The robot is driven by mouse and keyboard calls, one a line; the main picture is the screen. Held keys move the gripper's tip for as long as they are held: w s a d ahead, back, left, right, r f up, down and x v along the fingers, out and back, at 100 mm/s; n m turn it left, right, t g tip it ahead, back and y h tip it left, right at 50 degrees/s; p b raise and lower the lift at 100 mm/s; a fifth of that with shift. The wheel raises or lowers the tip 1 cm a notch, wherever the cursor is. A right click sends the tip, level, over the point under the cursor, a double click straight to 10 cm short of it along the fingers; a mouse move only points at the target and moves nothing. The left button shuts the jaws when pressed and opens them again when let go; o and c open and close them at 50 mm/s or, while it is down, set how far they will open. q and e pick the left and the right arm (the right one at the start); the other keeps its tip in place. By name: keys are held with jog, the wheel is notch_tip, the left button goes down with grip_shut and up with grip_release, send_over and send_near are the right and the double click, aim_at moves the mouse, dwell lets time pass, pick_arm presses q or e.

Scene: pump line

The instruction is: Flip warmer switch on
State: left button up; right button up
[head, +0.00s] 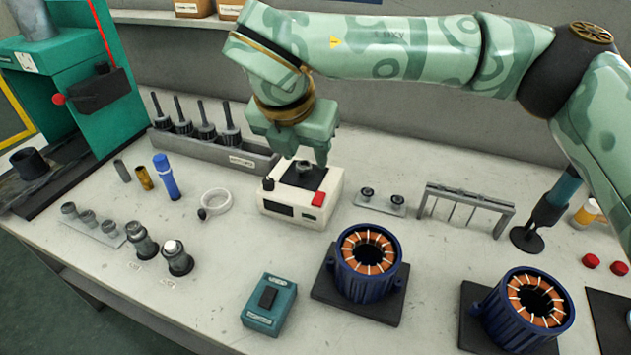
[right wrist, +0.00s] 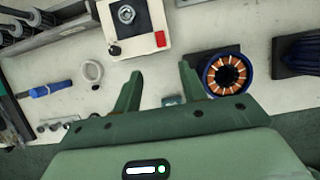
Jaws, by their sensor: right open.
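The warmer (head: 292,211) looks to be the white box with a dark top plate, a black knob and a dark front panel; a metal nut-like part sits on the plate. Its red switch (head: 318,199) is at the front right corner; I cannot tell its position. In the right wrist view the warmer (right wrist: 117,15) is at the top, with the red switch (right wrist: 160,39) at its corner. My right gripper (head: 306,152) hangs above and behind the warmer, open and empty. My left gripper is not in view.
A teal box with a black rocker (head: 263,305) stands in front of the warmer. Two blue stators (head: 368,262) are at the front right. A grey rack (head: 250,159) of dark tools stands behind left. A white ring (head: 217,201) lies left, small posts (head: 381,202) right.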

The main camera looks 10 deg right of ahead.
aim_at(319, 198)
jog(key=b+x, duration=0.5)
jog(key=x, duration=1)
jog(key=shift+f, duration=0.25)
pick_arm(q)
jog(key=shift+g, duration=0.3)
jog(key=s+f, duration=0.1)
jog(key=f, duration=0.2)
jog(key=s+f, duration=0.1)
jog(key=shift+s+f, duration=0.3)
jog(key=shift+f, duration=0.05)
pick_arm(e)
jog(key=shift+c, duration=0.3)
